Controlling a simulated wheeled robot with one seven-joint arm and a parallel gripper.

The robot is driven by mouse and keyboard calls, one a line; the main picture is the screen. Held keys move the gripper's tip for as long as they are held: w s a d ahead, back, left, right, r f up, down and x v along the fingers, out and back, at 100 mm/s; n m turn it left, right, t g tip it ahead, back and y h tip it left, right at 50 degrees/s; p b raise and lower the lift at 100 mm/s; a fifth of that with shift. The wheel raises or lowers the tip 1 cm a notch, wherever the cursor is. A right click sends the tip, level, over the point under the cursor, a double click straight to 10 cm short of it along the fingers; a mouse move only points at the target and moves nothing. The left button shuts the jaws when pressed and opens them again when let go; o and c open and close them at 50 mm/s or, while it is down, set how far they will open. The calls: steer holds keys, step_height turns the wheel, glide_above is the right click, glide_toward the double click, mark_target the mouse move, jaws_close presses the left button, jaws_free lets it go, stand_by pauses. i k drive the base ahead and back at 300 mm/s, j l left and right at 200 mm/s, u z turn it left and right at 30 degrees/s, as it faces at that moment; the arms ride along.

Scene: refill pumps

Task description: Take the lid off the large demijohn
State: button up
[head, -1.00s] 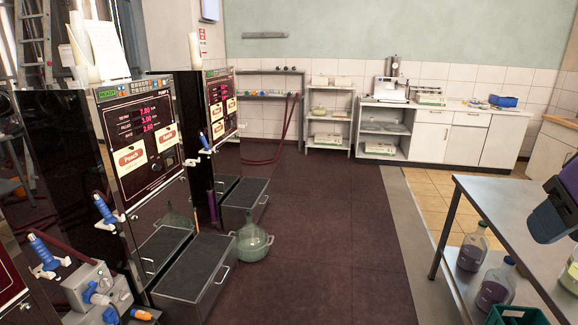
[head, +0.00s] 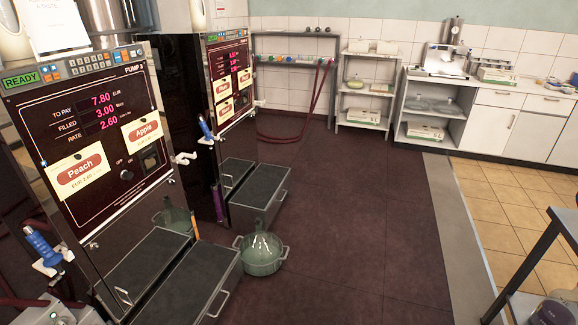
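A large green glass demijohn (head: 261,247) stands upright on the floor in a pale green handled tub or basket (head: 262,268), right of the metal step boxes. Its narrow neck points up. The lid is too small to make out clearly at this distance. A similar green shape in the dark pump panel to its left looks like its reflection. My gripper is not in view.
Pump 2 (head: 90,130) and another pump (head: 228,85) stand at the left with grey boxes (head: 258,190) at their feet. Dark floor (head: 350,230) is clear right of the demijohn. A steel table's leg (head: 530,260) and a dark-filled bottle (head: 552,312) show at lower right.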

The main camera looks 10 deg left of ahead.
mark_target(262, 251)
steer(key=i+u, duration=0.1)
steer(key=i, duration=0.8)
steer(key=i+l+u, duration=0.1)
steer(key=i, duration=0.75)
steer(key=i+l+u, duration=0.1)
steer(key=i+u, duration=0.3)
steer(key=i+l+u, duration=0.55)
steer(key=u, duration=0.2)
steer(key=i+l+u, duration=0.5)
steer(key=l+u, duration=0.3)
steer(key=i+l+u, duration=0.1)
steer(key=l+u, duration=0.25)
steer(key=l, duration=0.25)
steer(key=l+u, duration=0.4)
steer(key=l, duration=0.15)
steer(key=l+u, duration=0.4)
steer(key=l, duration=0.2)
